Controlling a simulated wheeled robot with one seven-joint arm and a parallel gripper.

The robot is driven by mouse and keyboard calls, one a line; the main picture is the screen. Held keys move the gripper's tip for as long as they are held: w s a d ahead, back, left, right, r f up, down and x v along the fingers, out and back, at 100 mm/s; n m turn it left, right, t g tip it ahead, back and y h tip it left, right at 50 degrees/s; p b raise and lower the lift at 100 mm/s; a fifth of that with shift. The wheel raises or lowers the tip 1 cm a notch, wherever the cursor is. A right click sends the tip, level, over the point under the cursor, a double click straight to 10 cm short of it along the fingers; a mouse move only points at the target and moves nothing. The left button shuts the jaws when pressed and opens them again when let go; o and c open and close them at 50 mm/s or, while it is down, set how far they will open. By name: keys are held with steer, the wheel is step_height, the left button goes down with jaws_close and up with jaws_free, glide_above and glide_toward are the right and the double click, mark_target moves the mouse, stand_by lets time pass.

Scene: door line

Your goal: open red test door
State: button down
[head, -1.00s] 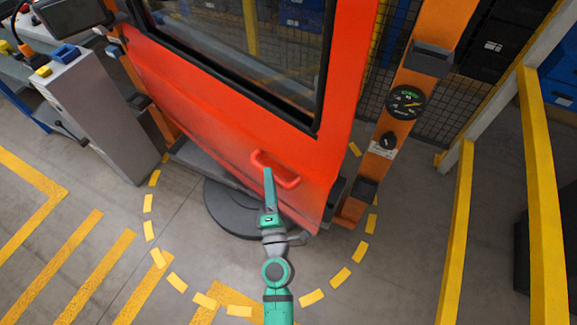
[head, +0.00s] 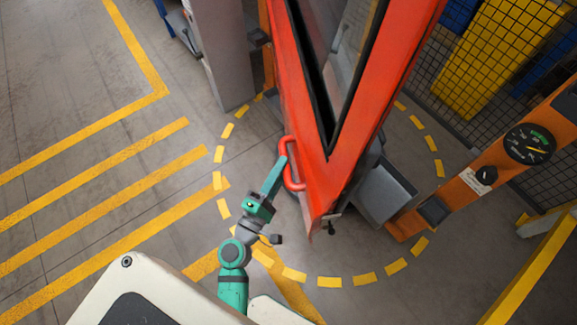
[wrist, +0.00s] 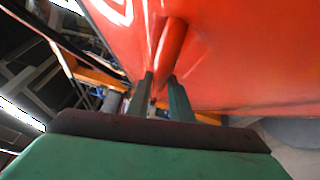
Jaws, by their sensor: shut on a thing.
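The red test door (head: 330,150) stands in the middle of the head view, swung away from the orange post on the right and seen at a steep angle. Its red loop handle (head: 290,167) is on the left-facing side, near the lower corner. My gripper (head: 282,163) is shut on that handle, reaching it from the lower left. In the wrist view the two fingers (wrist: 161,98) lie on either side of the red handle bar (wrist: 170,48), with the red door panel (wrist: 235,55) close behind. The exact finger contact is partly hidden.
The orange post (head: 465,190) with a round gauge (head: 530,144) stands at right, beside a mesh fence (head: 484,55). A yellow rail (head: 540,270) is at lower right. A dashed yellow ring (head: 329,281) surrounds the door on the floor. Striped floor at left is clear.

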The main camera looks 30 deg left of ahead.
steer(key=shift+d+f, duration=0.15)
steer(key=shift+d, duration=0.05)
steer(key=c, duration=1.8)
jaws_free()
steer(key=shift+o, duration=0.9)
steer(key=shift+a, duration=0.1)
steer(key=s+f, duration=0.1)
steer(key=s, duration=0.9)
steer(key=shift+s+f, duration=0.15)
steer(key=shift+s, duration=0.25)
steer(key=shift+d, duration=0.2)
